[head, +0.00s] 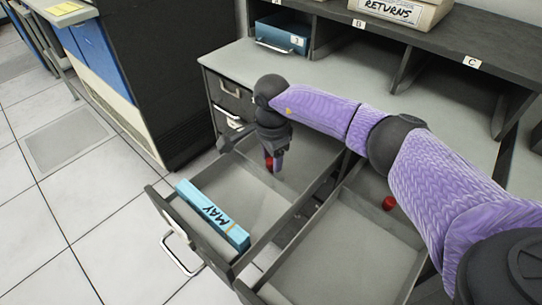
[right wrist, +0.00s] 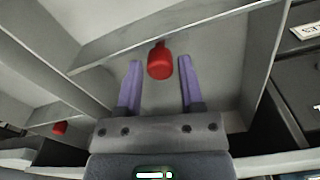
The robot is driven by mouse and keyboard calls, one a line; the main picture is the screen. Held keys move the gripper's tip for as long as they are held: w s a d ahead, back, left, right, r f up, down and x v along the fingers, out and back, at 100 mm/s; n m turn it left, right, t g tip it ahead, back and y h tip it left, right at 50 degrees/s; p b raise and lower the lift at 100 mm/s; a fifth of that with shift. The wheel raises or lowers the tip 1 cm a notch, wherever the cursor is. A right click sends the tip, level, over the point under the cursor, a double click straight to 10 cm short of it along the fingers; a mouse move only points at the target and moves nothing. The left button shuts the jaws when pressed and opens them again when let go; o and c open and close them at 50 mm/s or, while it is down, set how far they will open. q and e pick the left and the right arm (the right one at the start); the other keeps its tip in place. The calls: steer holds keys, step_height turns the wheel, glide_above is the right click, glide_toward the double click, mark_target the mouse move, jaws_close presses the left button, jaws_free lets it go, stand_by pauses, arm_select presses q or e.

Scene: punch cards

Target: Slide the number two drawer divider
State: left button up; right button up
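Two drawers stand pulled out side by side, the left one (head: 262,203) and the right one (head: 330,262). A red knob (head: 269,163) shows at the back of the left drawer, by my right gripper (head: 274,163). In the right wrist view this red knob (right wrist: 160,63) sits on a grey divider plate (right wrist: 200,28), between the spread purple fingers of my right gripper (right wrist: 159,75), with gaps on both sides. A second red knob (head: 388,203) shows in the right drawer. I cannot read a number two on either drawer. My left gripper is not in view.
A blue card block marked MAY (head: 213,215) lies at the front of the left drawer. A blue bin (head: 283,33) and a RETURNS box (head: 395,10) are at the shelf. A dark cabinet (head: 160,70) stands left; the tiled floor (head: 60,230) is clear.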

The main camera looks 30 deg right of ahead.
mark_target(271, 159)
steer(key=shift+o, duration=1)
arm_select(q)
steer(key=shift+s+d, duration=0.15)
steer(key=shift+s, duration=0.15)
arm_select(e)
step_height(271, 159, up, 9)
steer(key=p, duration=0.2)
steer(key=shift+p, duration=0.4)
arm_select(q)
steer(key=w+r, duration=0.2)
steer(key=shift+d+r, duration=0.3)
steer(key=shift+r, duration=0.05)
arm_select(e)
steer(key=shift+r, duration=0.45)
